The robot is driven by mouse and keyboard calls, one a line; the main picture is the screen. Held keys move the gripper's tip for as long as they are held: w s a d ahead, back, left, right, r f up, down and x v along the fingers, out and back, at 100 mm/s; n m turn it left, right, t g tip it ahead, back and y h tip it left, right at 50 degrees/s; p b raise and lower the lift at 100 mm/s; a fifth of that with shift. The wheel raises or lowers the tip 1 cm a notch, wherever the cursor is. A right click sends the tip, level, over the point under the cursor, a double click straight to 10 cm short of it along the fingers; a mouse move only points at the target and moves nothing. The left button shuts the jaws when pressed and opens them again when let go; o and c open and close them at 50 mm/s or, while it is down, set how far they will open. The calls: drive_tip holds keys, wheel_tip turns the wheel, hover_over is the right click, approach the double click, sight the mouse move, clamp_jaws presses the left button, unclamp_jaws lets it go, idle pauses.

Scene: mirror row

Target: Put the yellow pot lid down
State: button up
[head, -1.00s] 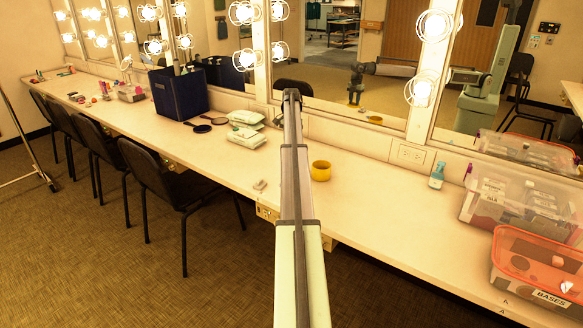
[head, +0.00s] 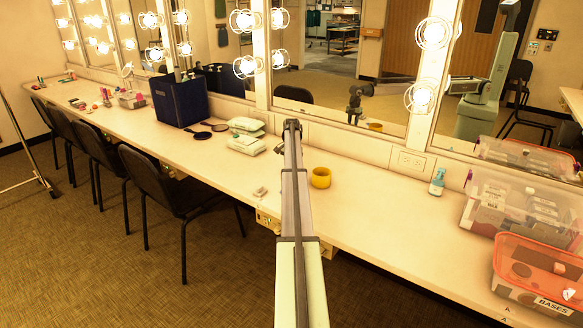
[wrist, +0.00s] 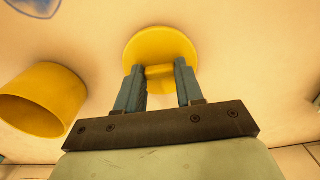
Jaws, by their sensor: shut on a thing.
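The yellow pot lid (wrist: 160,45) is a round disc with a small knob. In the wrist view, my gripper (wrist: 159,82) is shut on the knob, one finger on each side. The lid is over the pale counter; I cannot tell whether it touches. The open yellow pot (head: 321,177) stands on the counter right of my arm in the head view. It also shows left of the lid in the wrist view (wrist: 42,100), apart from it. In the head view, my arm hides the gripper and lid; the mirror shows the arm's end only small.
The long counter (head: 390,215) has clear room right of the pot. White packs (head: 247,145), a dark blue bin (head: 180,98) and a small white block (head: 260,191) are to the left. A small bottle (head: 437,182) and clear boxes (head: 535,270) are to the right. Mirrors line the back.

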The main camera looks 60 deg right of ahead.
drive_tip(key=o, duration=1)
drive_tip(key=shift+f, duration=0.1)
wheel_tip(320, 180, up, 12)
idle(0.8)
